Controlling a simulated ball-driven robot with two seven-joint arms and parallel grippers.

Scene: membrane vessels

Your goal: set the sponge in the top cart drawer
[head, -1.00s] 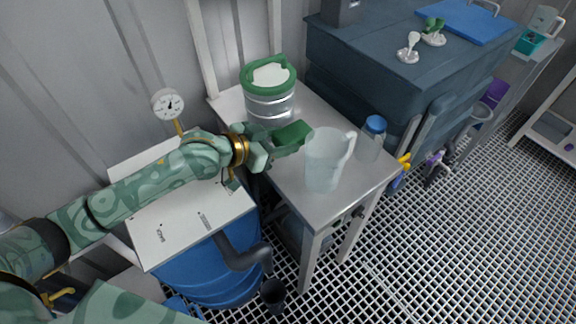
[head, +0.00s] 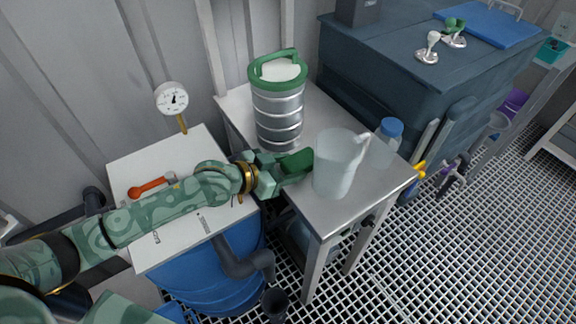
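My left gripper (head: 276,172) is shut on the dark green sponge (head: 297,162). It holds the sponge at the left side of the steel table (head: 318,208), just left of the translucent pitcher (head: 338,170) and in front of the steel canister. Whether the sponge touches the pitcher or the tabletop I cannot tell. A dark blue chest (head: 410,75) stands behind the table; I cannot make out an open drawer on it or anywhere else. My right gripper is not in view.
A steel canister with green rim (head: 278,112) and a blue-capped bottle (head: 386,145) stand on the table. Grated floor (head: 450,250) is clear at right.

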